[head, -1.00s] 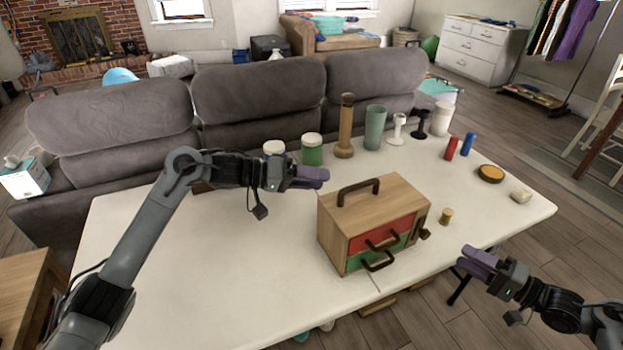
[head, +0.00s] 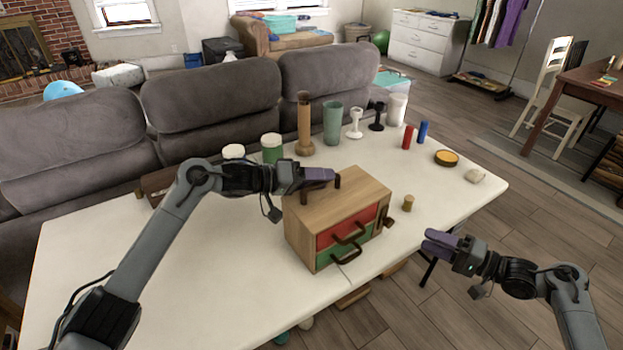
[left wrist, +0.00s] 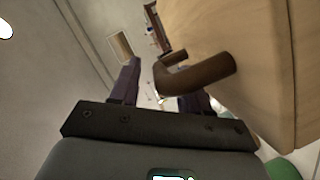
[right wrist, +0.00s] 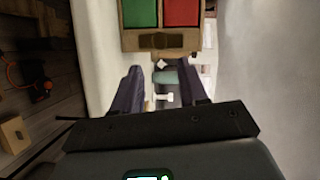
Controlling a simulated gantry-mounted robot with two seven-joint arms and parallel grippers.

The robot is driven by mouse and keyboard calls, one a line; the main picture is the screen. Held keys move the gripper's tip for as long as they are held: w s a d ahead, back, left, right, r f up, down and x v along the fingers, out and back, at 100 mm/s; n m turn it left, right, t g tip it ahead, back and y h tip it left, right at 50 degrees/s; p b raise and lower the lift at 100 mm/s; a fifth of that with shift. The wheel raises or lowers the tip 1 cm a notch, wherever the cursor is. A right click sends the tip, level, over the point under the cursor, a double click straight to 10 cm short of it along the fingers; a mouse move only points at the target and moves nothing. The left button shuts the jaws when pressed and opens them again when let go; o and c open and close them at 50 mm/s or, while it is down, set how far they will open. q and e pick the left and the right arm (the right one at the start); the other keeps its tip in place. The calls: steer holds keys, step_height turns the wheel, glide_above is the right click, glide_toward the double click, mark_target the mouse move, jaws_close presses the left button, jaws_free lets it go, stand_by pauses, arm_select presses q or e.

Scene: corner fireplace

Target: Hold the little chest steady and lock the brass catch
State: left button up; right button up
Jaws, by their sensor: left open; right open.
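The little wooden chest (head: 345,200) stands upright on the white table, with a red drawer above a green one and a dark handle on top. The dark catch (head: 388,222) is on its right side; it also shows in the right wrist view (right wrist: 165,40), its setting hard to make out. My left gripper (head: 325,177) is open at the top handle. In the left wrist view the handle (left wrist: 200,75) reaches in near the open fingers; I cannot tell if they touch. My right gripper (head: 430,237) is open and empty, a short way right of the catch.
A small cork-coloured cylinder (head: 408,203) stands just behind the catch. Jars, a tall wooden bottle (head: 305,125), a green cup (head: 332,123) and candlesticks line the back of the table. The front left of the table (head: 170,270) is clear. A grey sofa stands behind.

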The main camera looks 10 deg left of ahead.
arm_select(q)
jaws_close()
arm_select(e)
steer(key=shift+o, duration=0.4)
